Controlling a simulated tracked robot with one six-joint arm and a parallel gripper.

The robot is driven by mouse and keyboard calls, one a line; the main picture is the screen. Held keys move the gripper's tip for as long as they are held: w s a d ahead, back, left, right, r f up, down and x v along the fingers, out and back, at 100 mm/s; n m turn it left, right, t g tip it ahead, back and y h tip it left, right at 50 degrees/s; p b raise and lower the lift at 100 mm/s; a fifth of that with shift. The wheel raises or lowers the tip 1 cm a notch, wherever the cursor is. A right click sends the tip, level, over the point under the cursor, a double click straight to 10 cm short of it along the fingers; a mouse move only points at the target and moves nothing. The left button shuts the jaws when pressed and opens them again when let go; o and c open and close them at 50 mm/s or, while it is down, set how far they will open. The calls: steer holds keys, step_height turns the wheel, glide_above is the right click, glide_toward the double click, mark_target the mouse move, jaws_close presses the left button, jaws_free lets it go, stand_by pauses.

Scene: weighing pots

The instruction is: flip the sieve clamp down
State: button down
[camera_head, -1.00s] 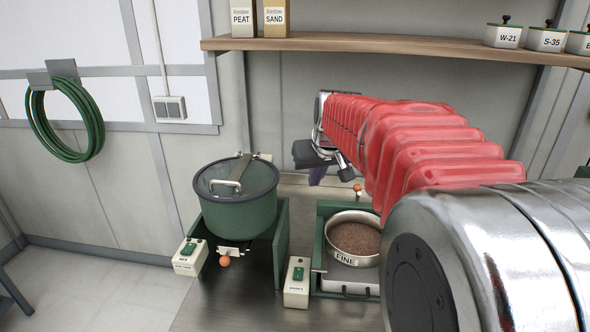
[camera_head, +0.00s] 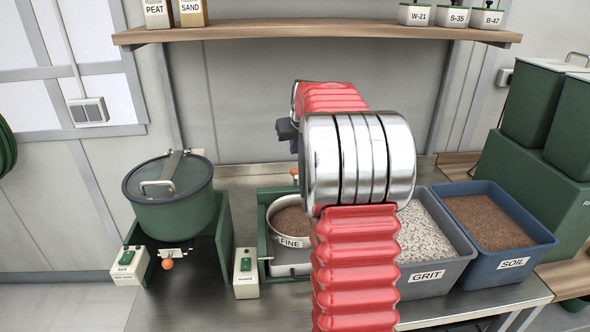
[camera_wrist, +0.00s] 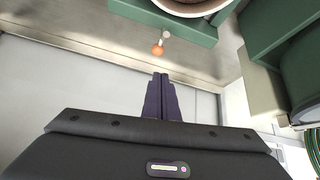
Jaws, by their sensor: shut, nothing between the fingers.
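The sieve (camera_head: 291,222), labelled FINE and filled with brown material, sits in a green shaker frame (camera_head: 262,240). The sieve's rim also shows at the top of the wrist view (camera_wrist: 192,9). The sieve clamp is a small pale lever with an orange knob (camera_head: 294,171) at the back of the frame. In the wrist view the knob (camera_wrist: 158,50) stands out past the frame edge. My gripper (camera_wrist: 161,75) has dark purple fingers, shut and empty. Its tips appear just below the knob in the wrist view, apart from it; the depth gap is unclear. My arm hides the sieve's right side in the head view.
A green lidded pot (camera_head: 172,205) with its own orange knob (camera_head: 167,264) stands left. A switch box (camera_head: 246,272) is in front of the shaker. Grit (camera_head: 429,284) and soil (camera_head: 513,264) bins are right. A shelf (camera_head: 330,37) runs above. The back wall is close behind.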

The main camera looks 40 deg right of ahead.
glide_toward(295, 169)
steer(key=shift+w+a+f, duration=0.1)
steer(key=shift+w+f, duration=0.2)
steer(key=shift+f, duration=0.55)
steer(key=shift+w+f, duration=0.25)
steer(key=shift+f, duration=0.6)
steer(key=shift+w+a+f, duration=0.1)
steer(key=shift+w+f, duration=0.2)
steer(key=shift+f, duration=0.55)
steer(key=shift+d, duration=0.2)
steer(key=shift+a, duration=0.15)
